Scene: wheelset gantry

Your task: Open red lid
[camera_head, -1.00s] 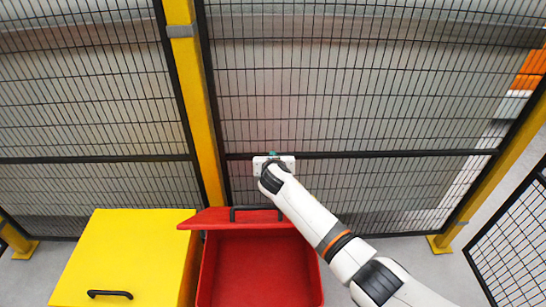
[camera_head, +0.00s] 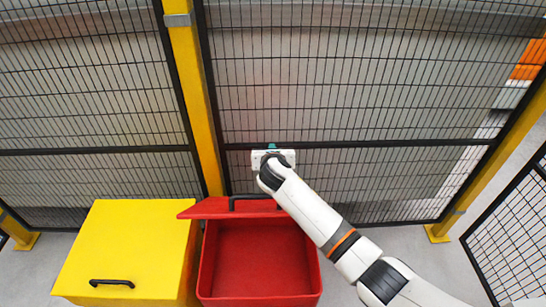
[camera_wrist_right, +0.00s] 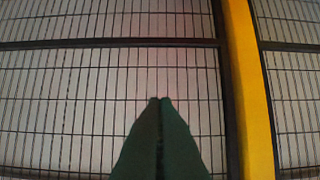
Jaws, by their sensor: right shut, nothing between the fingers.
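The red bin (camera_head: 262,262) stands at the bottom centre of the head view with its inside showing and empty. Its red lid (camera_head: 218,208) is swung up and back at the rear edge, with a black handle (camera_head: 250,197) along its top. My right gripper (camera_head: 272,148) is above and behind the lid, close to the mesh fence and apart from the lid. In the right wrist view its two dark green fingers (camera_wrist_right: 160,100) are together with nothing between them. My left gripper is not in view.
A yellow box (camera_head: 128,245) with a closed lid and a black handle stands directly left of the red bin. A mesh fence (camera_head: 350,100) with yellow posts (camera_head: 192,90) runs behind both. Grey floor is free at the right.

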